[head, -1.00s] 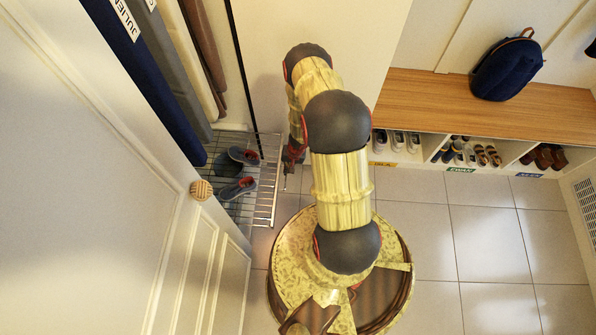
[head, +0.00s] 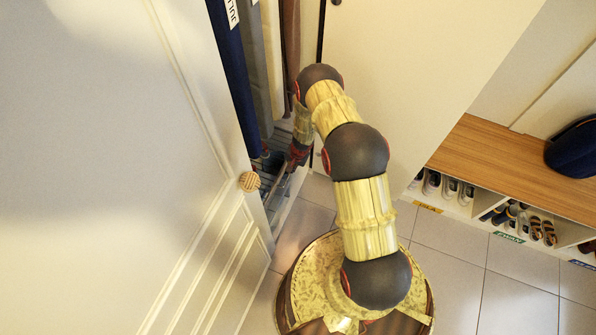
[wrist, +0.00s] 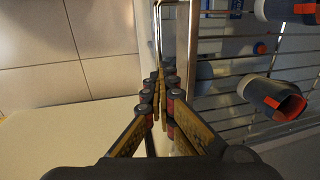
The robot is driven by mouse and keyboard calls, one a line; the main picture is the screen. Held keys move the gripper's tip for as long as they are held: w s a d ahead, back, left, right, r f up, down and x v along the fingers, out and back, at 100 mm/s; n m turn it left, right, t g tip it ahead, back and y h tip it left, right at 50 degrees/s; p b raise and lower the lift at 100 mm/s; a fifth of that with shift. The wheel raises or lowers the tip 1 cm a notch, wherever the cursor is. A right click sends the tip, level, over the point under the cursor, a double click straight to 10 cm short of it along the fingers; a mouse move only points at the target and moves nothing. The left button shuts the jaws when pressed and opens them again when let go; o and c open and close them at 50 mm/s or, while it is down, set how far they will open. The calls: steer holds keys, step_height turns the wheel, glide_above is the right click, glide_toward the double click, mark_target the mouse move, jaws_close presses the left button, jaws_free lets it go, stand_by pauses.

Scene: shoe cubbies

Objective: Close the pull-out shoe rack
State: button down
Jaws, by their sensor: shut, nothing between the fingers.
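The pull-out shoe rack (head: 276,186) is a metal wire rack low beside the open white door in the head view. It is partly hidden by the door and my arm. In the wrist view its slats (wrist: 222,70) fill the right side, with a long rail along their left edge. A grey-blue shoe with a red-orange lining (wrist: 272,98) lies on the slats, and part of another (wrist: 290,10) shows above it. My gripper (wrist: 163,76) is shut and empty, its fingertips close to the rail. I cannot tell whether they touch it. It also shows in the head view (head: 288,176).
The white door (head: 150,180) with a round woven knob (head: 250,181) stands at the left. Hanging clothes (head: 262,70) are above the rack. A wooden-topped bench (head: 500,165) with shoe cubbies is at the right, a dark backpack (head: 575,150) on it.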

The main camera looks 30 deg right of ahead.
steer(key=shift+s+a+f, duration=0.15)
steer(key=shift+a+f, duration=0.1)
steer(key=c, duration=2.2)
jaws_free()
steer(key=shift+a, duration=0.1)
steer(key=shift+c, duration=0.2)
steer(key=shift+w+r, duration=0.1)
steer(key=shift+w, duration=0.1)
steer(key=shift+w+r, duration=0.1)
steer(key=shift+r, duration=0.35)
step_height(320, 180, up, 11)
steer(key=s+d, duration=0.1)
steer(key=s, duration=0.1)
steer(key=shift+d, duration=0.35)
steer(key=shift+f, duration=0.1)
